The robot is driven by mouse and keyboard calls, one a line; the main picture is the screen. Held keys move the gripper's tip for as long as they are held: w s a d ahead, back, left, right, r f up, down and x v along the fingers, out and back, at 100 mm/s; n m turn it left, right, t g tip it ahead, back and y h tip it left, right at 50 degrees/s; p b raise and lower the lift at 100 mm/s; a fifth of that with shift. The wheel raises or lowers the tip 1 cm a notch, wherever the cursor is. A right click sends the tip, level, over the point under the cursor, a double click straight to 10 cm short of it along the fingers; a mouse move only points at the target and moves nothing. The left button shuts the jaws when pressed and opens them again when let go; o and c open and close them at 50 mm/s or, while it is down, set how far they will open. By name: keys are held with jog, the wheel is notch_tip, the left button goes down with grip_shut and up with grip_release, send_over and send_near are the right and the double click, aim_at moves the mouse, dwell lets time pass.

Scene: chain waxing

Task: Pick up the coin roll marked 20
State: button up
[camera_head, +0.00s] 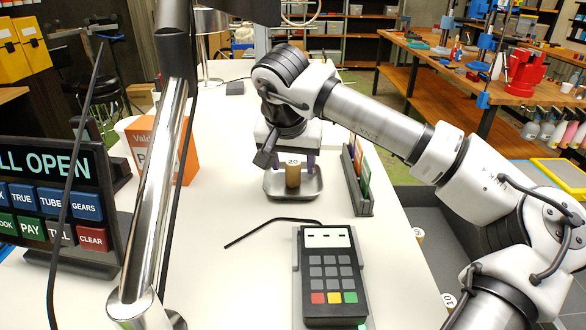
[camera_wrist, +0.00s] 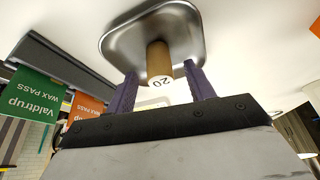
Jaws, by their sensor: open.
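The coin roll marked 20 (camera_head: 292,178) is a tan cylinder with a white labelled top. It stands upright in a shallow metal tray (camera_head: 272,191) on the white counter. My gripper (camera_head: 294,166) is above the tray, pointing down, with one purple finger on each side of the roll's upper part. In the wrist view, the roll (camera_wrist: 158,58) shows between the open fingers of my gripper (camera_wrist: 162,76), its 20 label facing the camera. A gap shows on both sides, so the roll does not appear gripped.
A card rack (camera_head: 361,186) stands right of the tray. A card terminal (camera_head: 332,275) and its black cable lie in front. An orange box (camera_head: 178,150) and a till screen (camera_head: 55,200) are left. More rolls, one marked 10 (camera_head: 449,300), sit lower right.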

jog(key=shift+x, duration=1.4)
jog(key=c, duration=1.2)
jog(key=shift+o, duration=0.2)
jog(key=shift+r, duration=0.15)
